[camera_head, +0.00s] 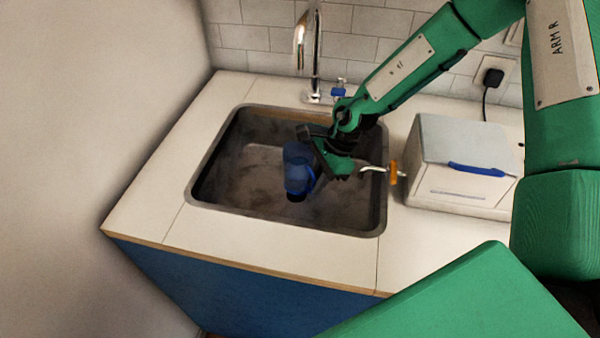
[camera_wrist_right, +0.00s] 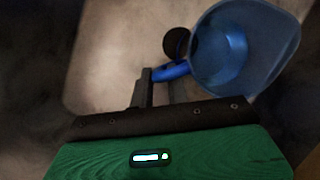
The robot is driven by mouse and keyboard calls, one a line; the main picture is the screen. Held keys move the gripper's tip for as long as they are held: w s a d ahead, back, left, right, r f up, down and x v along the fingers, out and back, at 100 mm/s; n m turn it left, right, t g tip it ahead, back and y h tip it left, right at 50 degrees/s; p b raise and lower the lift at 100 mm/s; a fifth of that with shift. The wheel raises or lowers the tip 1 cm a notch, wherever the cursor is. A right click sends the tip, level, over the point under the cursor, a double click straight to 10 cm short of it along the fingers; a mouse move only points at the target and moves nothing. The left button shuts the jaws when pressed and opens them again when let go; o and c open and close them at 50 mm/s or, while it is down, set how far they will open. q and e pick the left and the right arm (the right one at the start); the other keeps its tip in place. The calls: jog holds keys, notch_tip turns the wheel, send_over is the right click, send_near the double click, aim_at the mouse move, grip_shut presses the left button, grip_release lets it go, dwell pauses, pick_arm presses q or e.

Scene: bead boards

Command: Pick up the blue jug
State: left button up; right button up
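The blue jug (camera_head: 297,169) is a see-through jug inside the grey sink (camera_head: 205,190). It looks upright in the head view; whether its base touches the sink floor cannot be told. In the right wrist view the jug (camera_wrist_right: 262,45) shows its open mouth at the upper right, with its handle (camera_wrist_right: 172,72) pointing left. My right gripper (camera_head: 318,160) is at the handle side of the jug. In the wrist view its fingers (camera_wrist_right: 161,92) are slightly apart, with the handle at their tips. Whether they clamp it is unclear. My left gripper is not in view.
A chrome tap (camera_head: 302,45) stands behind the sink. A white box with a blue handle (camera_head: 463,140) stands right of the sink. A hook-shaped metal piece with an orange part (camera_head: 393,172) is at the sink's right rim. The dark drain (camera_wrist_right: 176,43) shows beside the jug.

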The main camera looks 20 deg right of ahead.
jog(key=shift+a+f, duration=0.25)
jog(key=shift+f, duration=0.35)
jog(key=shift+c, duration=0.3)
grip_shut()
